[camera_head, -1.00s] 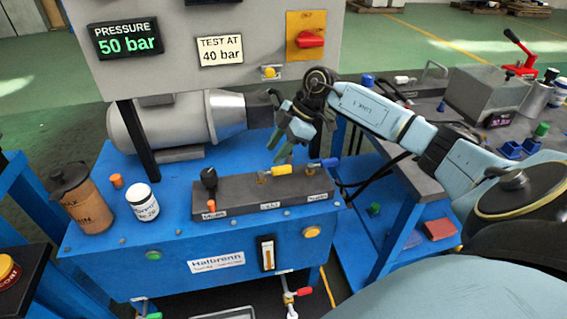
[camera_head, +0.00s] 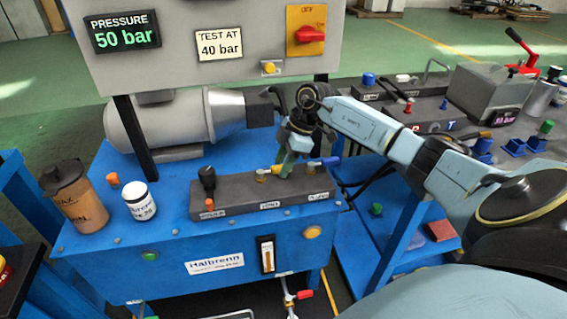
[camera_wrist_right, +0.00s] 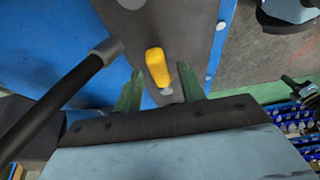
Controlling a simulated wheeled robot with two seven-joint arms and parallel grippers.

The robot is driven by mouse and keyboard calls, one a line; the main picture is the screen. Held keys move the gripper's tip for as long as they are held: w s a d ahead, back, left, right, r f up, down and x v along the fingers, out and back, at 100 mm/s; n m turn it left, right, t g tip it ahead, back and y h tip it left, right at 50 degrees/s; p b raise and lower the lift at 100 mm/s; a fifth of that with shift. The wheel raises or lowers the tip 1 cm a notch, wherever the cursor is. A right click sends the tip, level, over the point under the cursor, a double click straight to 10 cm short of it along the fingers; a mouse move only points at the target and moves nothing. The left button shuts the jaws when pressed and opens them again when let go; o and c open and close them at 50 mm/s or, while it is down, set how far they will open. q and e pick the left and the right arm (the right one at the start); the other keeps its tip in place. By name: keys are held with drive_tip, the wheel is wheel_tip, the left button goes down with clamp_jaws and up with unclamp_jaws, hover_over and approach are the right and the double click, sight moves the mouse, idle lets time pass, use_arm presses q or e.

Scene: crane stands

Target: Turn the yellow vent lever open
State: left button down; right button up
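The yellow vent lever (camera_head: 275,169) is on the dark valve block (camera_head: 235,197) on top of the blue power unit, partly hidden by my right gripper in the head view. My right gripper (camera_head: 287,168) points down at the lever. In the right wrist view the yellow lever (camera_wrist_right: 157,66) stands between the two green fingers (camera_wrist_right: 160,76), with a gap on each side. The right gripper is open. I cannot tell from these views how far down the fingers reach. My left gripper is not in view.
A blue lever (camera_head: 325,161) is just right of my right gripper on the block. A black-knobbed handle (camera_head: 207,180) stands at its left. The panel shows PRESSURE 50 bar (camera_head: 122,34), beside a TEST AT 40 bar label (camera_head: 219,44). A white jar (camera_head: 139,201) and a brown canister (camera_head: 75,197) stand left.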

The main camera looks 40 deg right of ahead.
clamp_jaws()
drive_tip(key=shift+w, duration=0.1)
idle(0.4)
